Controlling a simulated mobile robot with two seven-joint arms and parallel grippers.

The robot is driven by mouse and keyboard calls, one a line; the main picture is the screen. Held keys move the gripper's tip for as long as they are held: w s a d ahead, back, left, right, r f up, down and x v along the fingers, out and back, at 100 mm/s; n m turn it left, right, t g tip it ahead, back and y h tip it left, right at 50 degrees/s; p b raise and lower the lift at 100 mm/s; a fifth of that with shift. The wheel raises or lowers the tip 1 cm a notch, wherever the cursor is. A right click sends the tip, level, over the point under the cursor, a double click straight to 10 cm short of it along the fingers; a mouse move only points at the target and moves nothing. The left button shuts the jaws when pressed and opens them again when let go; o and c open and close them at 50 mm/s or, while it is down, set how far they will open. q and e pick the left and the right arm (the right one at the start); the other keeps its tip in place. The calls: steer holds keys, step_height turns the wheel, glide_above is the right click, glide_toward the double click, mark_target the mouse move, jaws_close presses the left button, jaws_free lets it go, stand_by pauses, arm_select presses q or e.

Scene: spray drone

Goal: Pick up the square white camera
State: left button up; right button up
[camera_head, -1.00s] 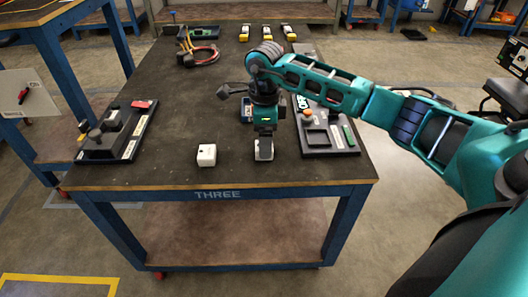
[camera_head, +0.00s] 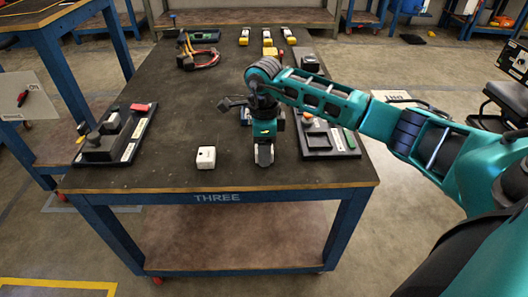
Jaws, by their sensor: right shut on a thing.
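A small white cube-shaped camera (camera_head: 206,157) sits on the dark table top near its front edge, left of my right gripper. My right gripper (camera_head: 264,158) points down over the table, to the right of the white camera and apart from it. It is shut on a small greyish thing that the fingers mostly hide, so I cannot tell what it is. My left gripper is not in view.
The table (camera_head: 180,110) holds a dark tray with parts (camera_head: 117,137) at the left and another dark tray (camera_head: 327,142) right of my gripper. Several yellow-and-white items (camera_head: 267,34) and a cable bundle (camera_head: 200,58) stand at the back. The left middle is clear.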

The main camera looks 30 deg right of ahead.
steer(key=shift+r, duration=0.1)
steer(key=shift+r, duration=0.55)
step_height(320, 180, up, 19)
steer(key=p, duration=0.5)
steer(key=s+a+f+n, duration=0.25)
steer(key=a+n, duration=0.35)
steer(key=n, duration=0.6)
steer(key=s+a+f+n, duration=0.2)
steer(key=s+a+n, duration=0.25)
steer(key=n, duration=0.75)
arm_select(q)
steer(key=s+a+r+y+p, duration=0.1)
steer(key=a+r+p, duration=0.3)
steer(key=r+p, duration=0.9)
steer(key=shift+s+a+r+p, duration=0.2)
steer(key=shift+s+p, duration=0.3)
steer(key=shift+p, duration=0.55)
arm_select(e)
step_height(320, 180, up, 12)
steer(key=shift+a+r, duration=0.15)
steer(key=shift+a, duration=0.1)
